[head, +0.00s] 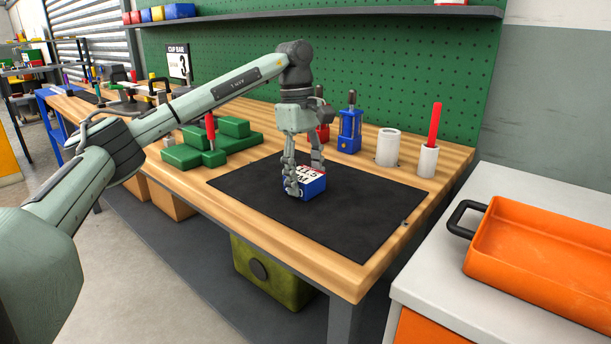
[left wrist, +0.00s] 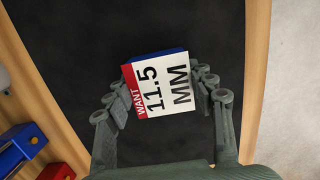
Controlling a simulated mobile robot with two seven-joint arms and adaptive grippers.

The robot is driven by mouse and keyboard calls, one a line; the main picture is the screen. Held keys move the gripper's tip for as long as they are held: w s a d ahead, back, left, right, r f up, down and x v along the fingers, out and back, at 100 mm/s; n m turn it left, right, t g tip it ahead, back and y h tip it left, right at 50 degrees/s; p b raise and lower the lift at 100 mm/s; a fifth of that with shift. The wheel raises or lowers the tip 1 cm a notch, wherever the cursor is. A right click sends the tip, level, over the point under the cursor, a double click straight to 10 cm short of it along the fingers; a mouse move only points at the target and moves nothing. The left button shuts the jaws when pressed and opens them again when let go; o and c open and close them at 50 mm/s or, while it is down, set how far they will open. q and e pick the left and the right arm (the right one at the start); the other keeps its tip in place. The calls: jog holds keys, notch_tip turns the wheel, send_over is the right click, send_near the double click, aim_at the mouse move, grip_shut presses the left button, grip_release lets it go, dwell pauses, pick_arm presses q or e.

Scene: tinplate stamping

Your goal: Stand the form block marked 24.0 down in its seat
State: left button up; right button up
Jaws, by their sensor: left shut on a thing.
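My left gripper (head: 304,180) is low over the black mat and shut on a blue block (head: 314,189) with a white and red label on top. In the left wrist view the label (left wrist: 162,88) reads "WANT 11.5 MM", and the fingers (left wrist: 160,98) stand on either side of the block. I cannot tell whether the block touches the mat. No marking of 24.0 is readable in either view, and I cannot make out which thing is that form block or its seat. My right gripper is not in view.
The black mat (head: 350,217) is otherwise clear. Green stepped blocks (head: 184,156) stand left of it. Behind it are a blue tool (head: 349,131), a white cylinder (head: 388,147) and a white holder (head: 428,161) with a red stick. An orange tray (head: 545,235) lies on the right cabinet.

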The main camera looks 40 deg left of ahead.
pick_arm(q)
jog(key=o, duration=1.3)
